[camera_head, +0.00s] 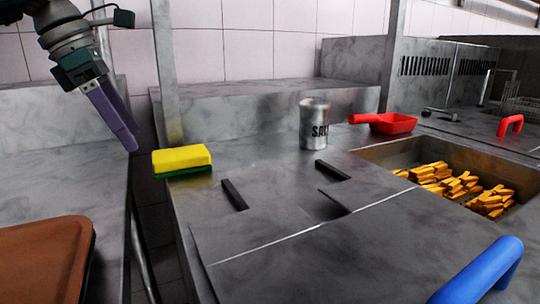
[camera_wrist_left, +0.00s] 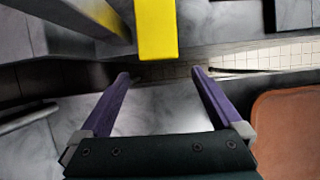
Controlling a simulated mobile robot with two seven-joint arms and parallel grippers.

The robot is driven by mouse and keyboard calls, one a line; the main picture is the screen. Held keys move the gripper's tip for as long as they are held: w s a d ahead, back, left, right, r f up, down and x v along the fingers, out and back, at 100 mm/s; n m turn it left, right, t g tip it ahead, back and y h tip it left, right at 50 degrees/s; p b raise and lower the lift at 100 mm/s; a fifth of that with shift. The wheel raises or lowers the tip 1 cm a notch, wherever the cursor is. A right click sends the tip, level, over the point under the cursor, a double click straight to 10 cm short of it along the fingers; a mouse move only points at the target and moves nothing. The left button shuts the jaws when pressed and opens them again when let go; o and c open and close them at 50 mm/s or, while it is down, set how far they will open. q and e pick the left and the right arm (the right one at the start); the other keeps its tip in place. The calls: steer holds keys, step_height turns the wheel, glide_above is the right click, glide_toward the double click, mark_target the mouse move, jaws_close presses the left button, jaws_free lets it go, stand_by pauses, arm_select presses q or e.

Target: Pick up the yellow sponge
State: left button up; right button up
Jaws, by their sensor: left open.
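The yellow sponge (camera_head: 181,158) with a green underside lies on the left edge of the metal counter in the head view. It also shows at the top of the left wrist view (camera_wrist_left: 156,30), ahead of the fingertips and roughly between their lines. My left gripper (camera_head: 131,143) hangs just left of the sponge and above its level, its purple fingers pointing down and right. In the left wrist view the fingers (camera_wrist_left: 162,76) are wide apart with nothing between them. They do not touch the sponge. My right gripper is not in view.
A metal post (camera_head: 165,70) rises behind the sponge. A salt can (camera_head: 313,125) and red scoop (camera_head: 387,123) stand farther right, near a well of orange fries (camera_head: 460,187). A brown tray (camera_head: 45,260) sits front left. A gap separates the two counters.

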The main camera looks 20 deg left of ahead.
mark_target(166, 163)
arm_select(q)
steer(key=x, duration=0.6)
steer(key=shift+w+r+b, duration=0.15)
steer(key=shift+w+b, duration=0.05)
steer(key=shift+b, duration=0.1)
steer(key=c, duration=1.2)
